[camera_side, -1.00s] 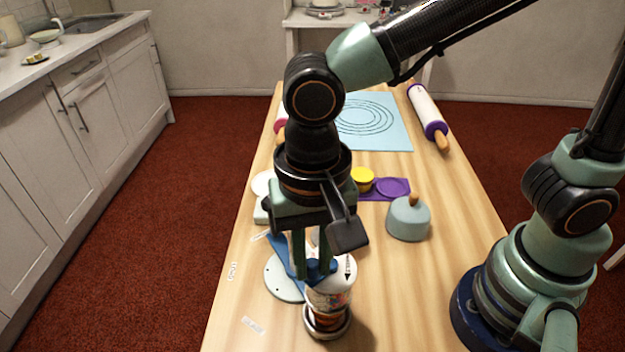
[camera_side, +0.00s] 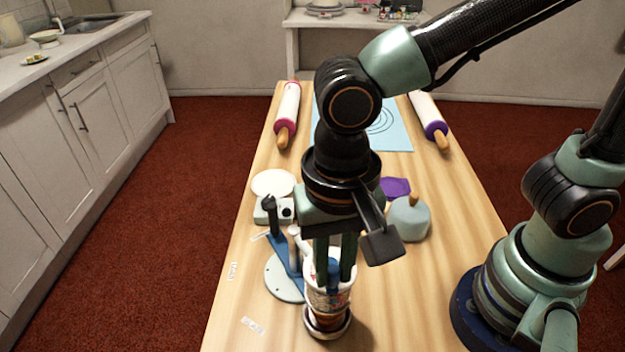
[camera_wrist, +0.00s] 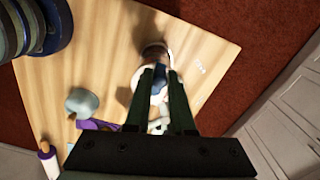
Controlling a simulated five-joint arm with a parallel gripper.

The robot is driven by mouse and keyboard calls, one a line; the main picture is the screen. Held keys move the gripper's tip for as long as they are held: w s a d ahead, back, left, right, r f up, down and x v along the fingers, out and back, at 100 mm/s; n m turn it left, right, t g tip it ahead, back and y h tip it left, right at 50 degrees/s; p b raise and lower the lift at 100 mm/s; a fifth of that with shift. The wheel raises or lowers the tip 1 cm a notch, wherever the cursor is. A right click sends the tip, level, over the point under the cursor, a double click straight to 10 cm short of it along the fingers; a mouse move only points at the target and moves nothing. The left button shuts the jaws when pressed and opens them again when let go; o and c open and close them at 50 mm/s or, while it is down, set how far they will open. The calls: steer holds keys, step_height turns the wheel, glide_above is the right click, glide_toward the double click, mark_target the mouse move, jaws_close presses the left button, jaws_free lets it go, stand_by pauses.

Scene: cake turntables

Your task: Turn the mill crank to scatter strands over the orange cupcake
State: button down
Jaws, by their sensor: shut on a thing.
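The mill (camera_side: 318,299), a white cup-like body with a coloured print, stands near the front of the wooden table. Its blue crank knob (camera_side: 333,275) shows between my fingers, over the mill's top. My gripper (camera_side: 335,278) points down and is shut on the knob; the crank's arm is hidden. In the wrist view my gripper (camera_wrist: 162,82) has the blue piece (camera_wrist: 161,77) between its two green fingers. Below the mill, an orange-brown cupcake (camera_side: 325,322) is partly visible in a round dark-rimmed holder (camera_side: 328,335). I cannot make out strands on it.
A pale round base (camera_side: 283,288) with a blue arm stands just left of the mill. Behind are a white scale (camera_side: 270,184), a pale blue dome (camera_side: 409,222) with a wooden knob, a purple mat (camera_side: 397,187) and two rolling pins (camera_side: 288,108).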

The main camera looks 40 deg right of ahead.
steer(key=shift+s+d, duration=0.1)
steer(key=shift+d, duration=0.05)
steer(key=shift+s+d, duration=0.25)
steer(key=shift+d, duration=0.25)
steer(key=c, duration=0.8)
jaws_free()
steer(key=shift+o, duration=0.2)
step_height(320, 180, up, 7)
steer(key=w+d+n+t, duration=0.2)
steer(key=w+d, duration=0.3)
steer(key=d, duration=0.6)
steer(key=w+d+n+t, duration=0.3)
steer(key=w+d+n, duration=0.1)
steer(key=d, duration=0.7)
steer(key=shift+w+r+t, duration=0.3)
steer(key=shift+w+r, duration=0.15)
steer(key=shift+w, duration=0.3)
